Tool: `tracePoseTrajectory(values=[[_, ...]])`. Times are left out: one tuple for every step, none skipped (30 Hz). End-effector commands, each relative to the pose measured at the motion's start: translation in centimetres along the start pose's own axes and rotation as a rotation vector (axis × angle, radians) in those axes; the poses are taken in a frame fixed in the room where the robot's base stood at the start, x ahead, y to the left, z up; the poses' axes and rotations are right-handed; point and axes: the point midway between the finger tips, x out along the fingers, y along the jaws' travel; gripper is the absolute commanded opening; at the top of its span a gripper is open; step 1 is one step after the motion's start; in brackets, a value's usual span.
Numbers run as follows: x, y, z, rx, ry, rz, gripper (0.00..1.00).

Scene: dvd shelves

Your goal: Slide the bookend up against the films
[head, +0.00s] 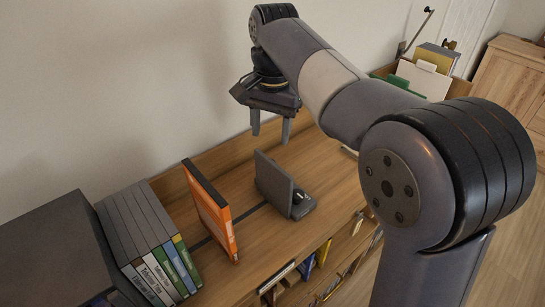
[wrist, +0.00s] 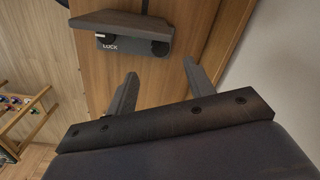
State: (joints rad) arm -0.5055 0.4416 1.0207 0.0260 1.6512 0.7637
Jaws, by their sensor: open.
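The dark grey bookend (head: 273,181) stands upright on the wooden shelf top, with a flat foot carrying a small knob on its right. In the wrist view the bookend (wrist: 122,22) shows at the top, beside a block marked LOCK (wrist: 112,45). The films (head: 140,235) stand in a row at the left. An orange film (head: 215,215) stands apart, leaning slightly, between the row and the bookend. My gripper (head: 270,139) is open and empty, above and behind the bookend. Its fingers also show in the wrist view (wrist: 160,76), apart from the bookend.
A dark rail (head: 252,208) runs along the shelf top between the orange film and the bookend. A large dark box (head: 45,240) stands left of the films. The wall is close behind. Below the front edge are more films (head: 306,267). A bin with folders (head: 425,75) stands beyond.

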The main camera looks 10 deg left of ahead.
Motion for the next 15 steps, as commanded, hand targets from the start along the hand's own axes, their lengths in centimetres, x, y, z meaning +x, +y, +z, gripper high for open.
tracePoseTrajectory(values=[[1.2, 0.1, 0.1, 0.000, -0.004, 0.003, 0.50], [1.8, 0.1, 0.1, 0.000, -0.004, 0.003, 0.50], [2.6, 0.1, 0.1, 0.000, -0.004, 0.003, 0.50], [3.2, 0.1, 0.1, 0.000, -0.005, 0.003, 0.50], [3.8, 0.1, 0.1, 0.000, -0.004, 0.003, 0.50], [4.5, 0.1, 0.1, 0.001, -0.005, 0.003, 0.50], [5.0, 0.1, 0.1, 0.000, -0.004, 0.002, 0.50], [5.6, 0.1, 0.1, 0.001, -0.004, 0.002, 0.50], [6.2, 0.1, 0.1, 0.001, -0.004, 0.002, 0.50], [6.7, 0.1, 0.1, 0.001, -0.004, 0.001, 0.50], [7.1, 0.1, 0.1, 0.001, -0.004, 0.002, 0.50], [7.5, 0.1, 0.1, 0.001, -0.004, 0.001, 0.50], [7.9, 0.1, 0.1, 0.001, -0.004, 0.001, 0.50], [8.1, 0.1, 0.1, 0.001, -0.004, 0.001, 0.50], [8.4, 0.1, 0.1, 0.001, -0.003, 0.000, 0.50]])
